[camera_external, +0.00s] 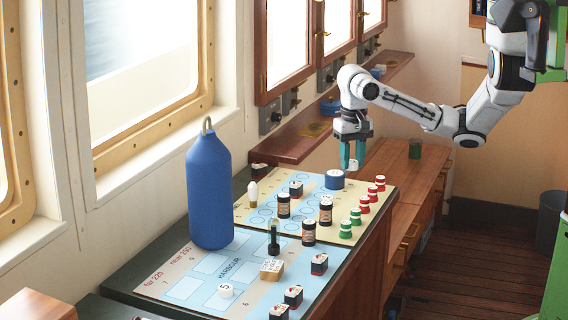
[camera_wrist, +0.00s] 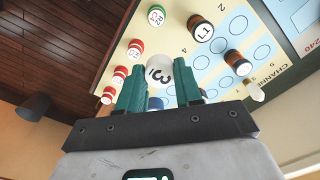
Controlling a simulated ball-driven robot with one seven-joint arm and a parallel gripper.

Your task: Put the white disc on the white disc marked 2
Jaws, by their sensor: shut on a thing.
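My gripper (camera_external: 352,163) is shut on a white disc, held in the air above the far right end of the board. In the wrist view the white disc (camera_wrist: 160,70) sits between the teal fingertips of my gripper (camera_wrist: 160,88), and its face shows a dark mark like a 3. A white disc marked 5 (camera_external: 226,291) stands on the near harbour board. I cannot make out a plain white disc marked 2. A green-banded piece with a white top (camera_wrist: 156,15) bears a mark too small to read surely.
Red and green pieces (camera_external: 366,201) line the board's right edge. Brown cylinders (camera_external: 326,211), a blue round piece (camera_external: 335,179) and a white-topped piece (camera_external: 253,191) stand on the far board (camera_external: 305,233). A tall blue bottle (camera_external: 209,195) rises at left.

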